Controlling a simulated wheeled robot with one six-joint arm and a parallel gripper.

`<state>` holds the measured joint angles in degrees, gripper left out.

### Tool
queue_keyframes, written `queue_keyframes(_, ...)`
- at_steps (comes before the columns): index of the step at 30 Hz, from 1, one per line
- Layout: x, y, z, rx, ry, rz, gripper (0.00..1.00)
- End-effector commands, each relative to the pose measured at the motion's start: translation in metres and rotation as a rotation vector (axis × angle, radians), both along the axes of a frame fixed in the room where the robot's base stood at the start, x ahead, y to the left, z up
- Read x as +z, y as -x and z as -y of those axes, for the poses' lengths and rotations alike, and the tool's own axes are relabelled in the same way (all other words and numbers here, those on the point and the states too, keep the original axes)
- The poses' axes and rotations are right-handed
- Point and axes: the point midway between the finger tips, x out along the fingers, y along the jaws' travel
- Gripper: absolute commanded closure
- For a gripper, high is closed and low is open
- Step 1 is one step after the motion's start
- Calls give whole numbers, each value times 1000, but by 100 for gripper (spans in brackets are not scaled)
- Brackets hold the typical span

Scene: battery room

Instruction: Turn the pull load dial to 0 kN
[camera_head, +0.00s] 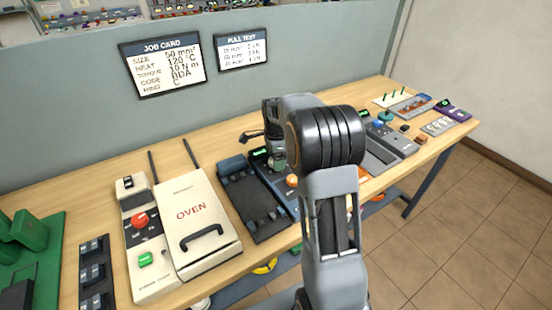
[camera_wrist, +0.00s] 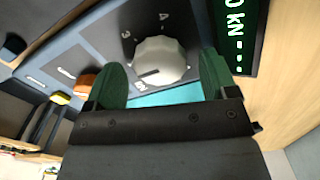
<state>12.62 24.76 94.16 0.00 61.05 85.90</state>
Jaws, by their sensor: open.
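A pale grey round dial (camera_wrist: 160,62) sits on a grey-blue panel (camera_wrist: 105,45) in the wrist view. Its dark pointer line faces the lower left of the picture. The figures 3 and 4 show by its rim; other marks are hidden or unclear. My gripper (camera_wrist: 162,72) is open, with one green-padded finger on each side of the dial. I cannot tell whether the pads touch it. A dark display (camera_wrist: 242,30) right of the dial shows green text ending in "0 kN" and dashes, cut off by the frame. In the head view my arm hides the dial.
An orange button (camera_wrist: 86,82) and a yellow part (camera_wrist: 60,98) lie left of the dial in the wrist view. In the head view, a cream oven (camera_head: 197,225) and a dark unit (camera_head: 252,200) stand left of my arm. Other devices (camera_head: 390,137) stand on the right.

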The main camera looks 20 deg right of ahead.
Motion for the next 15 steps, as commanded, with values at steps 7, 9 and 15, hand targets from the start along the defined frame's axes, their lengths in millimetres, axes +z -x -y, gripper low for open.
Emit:
queue_keyframes(7,-8,0,0,1,0,-1,21)
queue_keyframes(9,-8,0,0,1,0,-1,21)
queue_keyframes(15,-7,0,0,1,0,-1,28)
